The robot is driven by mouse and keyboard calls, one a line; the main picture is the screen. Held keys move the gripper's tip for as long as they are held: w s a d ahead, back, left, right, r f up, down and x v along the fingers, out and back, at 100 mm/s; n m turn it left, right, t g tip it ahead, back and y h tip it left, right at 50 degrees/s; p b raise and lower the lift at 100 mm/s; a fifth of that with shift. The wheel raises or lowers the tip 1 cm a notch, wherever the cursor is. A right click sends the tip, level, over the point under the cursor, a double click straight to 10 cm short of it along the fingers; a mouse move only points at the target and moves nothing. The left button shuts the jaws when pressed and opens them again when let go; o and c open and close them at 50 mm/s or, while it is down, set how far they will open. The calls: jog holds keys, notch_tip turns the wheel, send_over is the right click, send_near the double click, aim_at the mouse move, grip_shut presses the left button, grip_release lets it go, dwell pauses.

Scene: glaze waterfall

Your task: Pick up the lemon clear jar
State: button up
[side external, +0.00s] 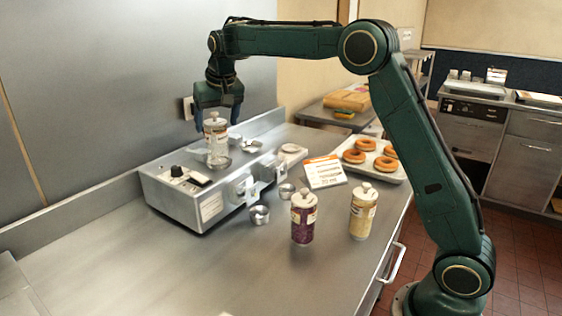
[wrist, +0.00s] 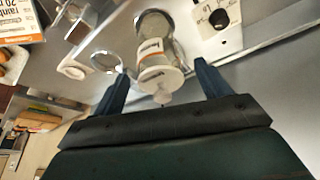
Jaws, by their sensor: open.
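A clear glass jar with a white lid and an orange-and-white label stands upright on the metal dispenser; it looks like the lemon clear jar (side external: 217,151), though its label is too small to read for sure. It also shows in the wrist view (wrist: 153,47). My gripper (side external: 213,112) is open and points down right above this jar, with its fingertips on either side of the lid. In the wrist view my gripper (wrist: 161,71) shows a gap between each finger and the lid.
The dispenser (side external: 172,200) has a dial, a switch and round holders. A purple jar (side external: 302,225) and a pale yellow jar (side external: 362,216) stand on the steel counter (side external: 220,270). A card (side external: 324,172) and a doughnut tray (side external: 393,174) are behind them. The front counter is clear.

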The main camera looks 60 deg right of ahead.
jog(key=shift+x, duration=2.25)
jog(key=shift+d, duration=0.1)
jog(key=shift+w+r, duration=0.1)
grip_shut()
jog(key=shift+r, duration=4.9)
jog(key=shift+r, duration=0.1)
